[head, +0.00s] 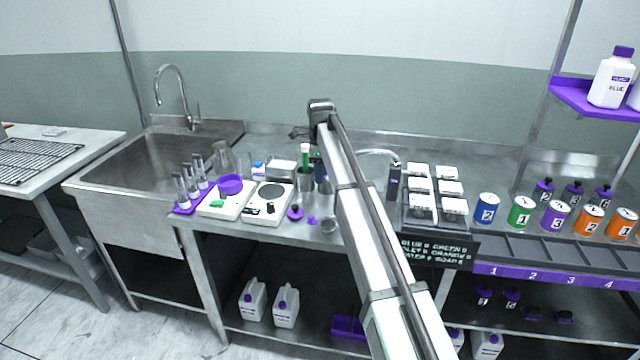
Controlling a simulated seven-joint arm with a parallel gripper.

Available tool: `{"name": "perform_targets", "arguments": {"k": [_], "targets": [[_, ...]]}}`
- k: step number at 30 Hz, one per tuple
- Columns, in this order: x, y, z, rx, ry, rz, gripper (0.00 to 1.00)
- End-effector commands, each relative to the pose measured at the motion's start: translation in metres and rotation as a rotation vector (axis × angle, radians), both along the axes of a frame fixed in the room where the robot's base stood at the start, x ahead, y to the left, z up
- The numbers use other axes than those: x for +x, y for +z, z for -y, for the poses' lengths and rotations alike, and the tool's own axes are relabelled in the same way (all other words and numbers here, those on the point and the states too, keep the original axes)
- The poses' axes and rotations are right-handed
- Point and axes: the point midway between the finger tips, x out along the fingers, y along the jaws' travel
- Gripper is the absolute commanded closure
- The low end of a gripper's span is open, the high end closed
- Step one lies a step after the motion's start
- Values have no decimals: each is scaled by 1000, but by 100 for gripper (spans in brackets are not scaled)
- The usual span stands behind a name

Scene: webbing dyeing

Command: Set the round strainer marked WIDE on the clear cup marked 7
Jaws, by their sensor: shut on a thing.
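My arm reaches up from the lower right and bends above the counter; its end is hidden behind its own links, so I cannot see my gripper or what it holds. I cannot make out the word WIDE on anything. A small round metal piece (329,226) lies near the counter's front edge, partly beside my arm; I cannot tell whether it is a strainer. Clear vessels (222,156) stand behind a purple bowl (230,184). I cannot read a 7 on any of them.
A purple rack of clear tubes (184,208), a white scale (268,204) and metal cups (305,180) crowd the counter left of my arm. White-lidded containers (452,188) and numbered cans (521,212) stand right. The sink (150,165) is far left.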

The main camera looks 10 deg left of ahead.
Motion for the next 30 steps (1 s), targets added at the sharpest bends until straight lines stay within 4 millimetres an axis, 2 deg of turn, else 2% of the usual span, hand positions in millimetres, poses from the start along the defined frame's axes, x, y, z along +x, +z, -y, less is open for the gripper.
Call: {"name": "perform_targets", "arguments": {"k": [5,16,21,30], "targets": [[-8,16,19,0,-2,0,100],[-45,54,93,0,-2,0,100],[-49,58,102,-1,0,-1,100],[-49,47,102,-1,0,-2,100]]}}
